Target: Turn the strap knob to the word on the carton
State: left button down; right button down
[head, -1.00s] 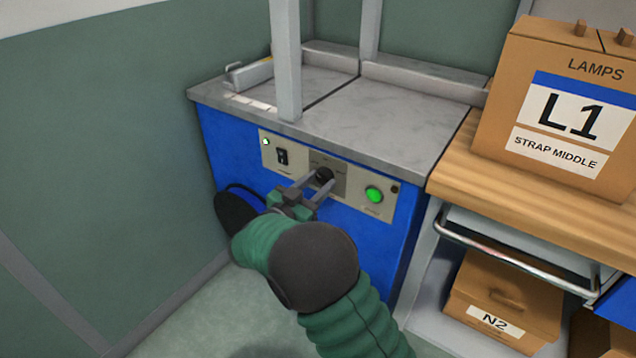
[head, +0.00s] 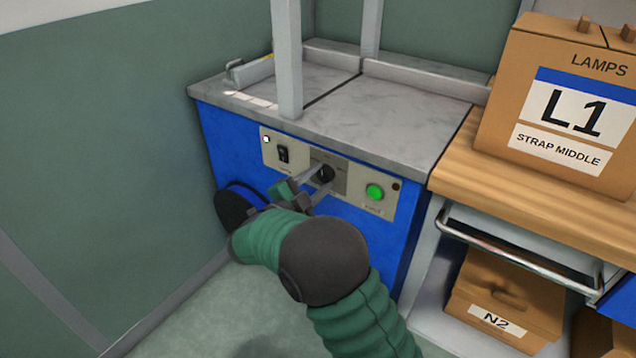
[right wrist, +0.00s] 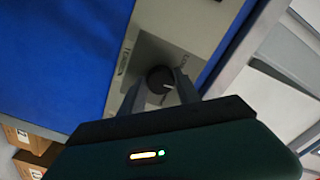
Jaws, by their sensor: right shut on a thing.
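The black strap knob (head: 323,174) sits on a grey plate in the middle of the machine's control panel. My right gripper (head: 315,182) has its two fingers on either side of the knob and is shut on it. In the right wrist view the knob (right wrist: 160,79) shows between the fingertips, with a pale pointer line on its face. The carton (head: 560,100) on the wooden bench reads "LAMPS", "L1" and "STRAP MIDDLE". My left gripper is not in view.
The panel also holds a black switch (head: 283,154), a lit green button (head: 374,192) and a small lit lamp (head: 266,139). A grey post (head: 288,60) rises from the machine's top (head: 390,120). A box marked N2 (head: 505,300) sits under the bench.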

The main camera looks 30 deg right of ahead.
jog(key=shift+f+m, duration=0.15)
jog(key=shift+m, duration=0.45)
jog(key=c, duration=0.9)
grip_release()
jog(key=p+v, duration=0.5)
jog(key=v, duration=1.2)
